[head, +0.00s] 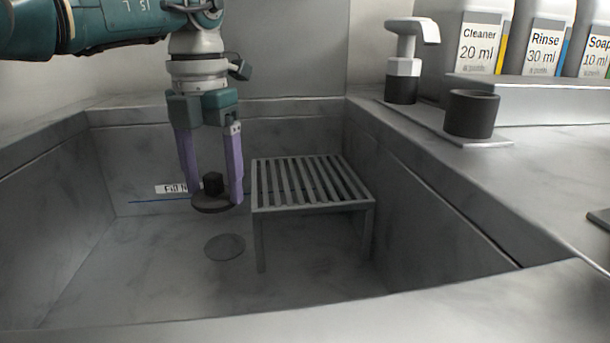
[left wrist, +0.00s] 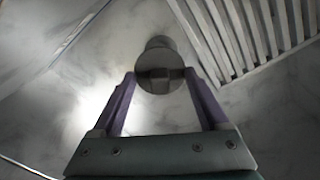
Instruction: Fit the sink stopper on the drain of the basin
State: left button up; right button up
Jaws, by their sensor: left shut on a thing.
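The dark round sink stopper (head: 212,203), with a small upright knob on top, hangs level above the basin floor. My left gripper (head: 215,195) points down with its purple fingers on either side of the stopper, shut on it. The drain (head: 225,247) is a dark disc on the floor of the grey basin (head: 130,270), below and slightly right of the stopper in the head view. In the left wrist view the stopper (left wrist: 160,82) sits between the fingertips and partly covers a darker round shape, apparently the drain (left wrist: 158,42). My right gripper is not in view.
A slatted metal rack (head: 312,185) stands in the basin just right of my left gripper. A soap dispenser (head: 405,65), a dark cup (head: 471,114) and labelled bottles (head: 482,35) stand on the right-hand counter. The basin floor left of the drain is clear.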

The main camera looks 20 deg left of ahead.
aim_at(218, 208)
pick_arm(q)
jog(key=shift+w+d+f+b, duration=0.1)
jog(key=shift+f+b, duration=0.85)
jog(key=shift+f, duration=0.1)
notch_tip(218, 208, down, 2)
jog(key=shift+f+b, duration=0.1)
jog(key=shift+b, duration=1)
jog(key=shift+f, duration=0.1)
jog(key=shift+f, duration=0.1)
jog(key=shift+f+b, duration=0.7)
jog(key=shift+f, duration=0.35)
jog(key=shift+f, duration=0.15)
